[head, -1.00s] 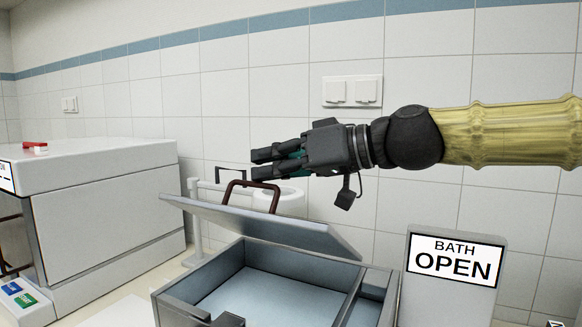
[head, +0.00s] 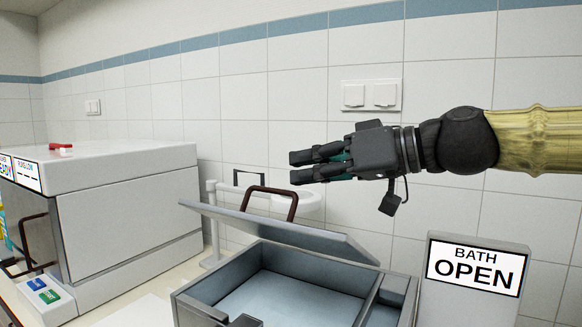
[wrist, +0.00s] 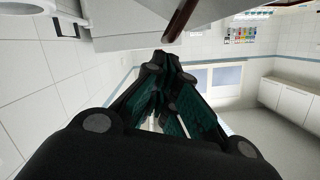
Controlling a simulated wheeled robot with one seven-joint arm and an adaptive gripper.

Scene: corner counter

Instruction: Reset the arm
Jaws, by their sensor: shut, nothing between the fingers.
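My arm reaches in from the right in the head view. My gripper (head: 292,168) points left and is held in the air above the bath. Its fingers look close together and hold nothing. In the wrist view the dark fingers (wrist: 160,75) with teal pads run to a near-closed tip. The grey bath (head: 290,290) is below, with its lid (head: 300,236) tilted up and a brown handle (head: 269,189) on it. The gripper is apart from the lid and the handle.
A sign (head: 475,269) reading "BATH OPEN" stands right of the bath. A white box-shaped appliance (head: 130,210) with a red piece (head: 61,148) on top and blue and green buttons stands left. A white ring stand (head: 214,230) is behind the lid. The tiled wall is behind my gripper.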

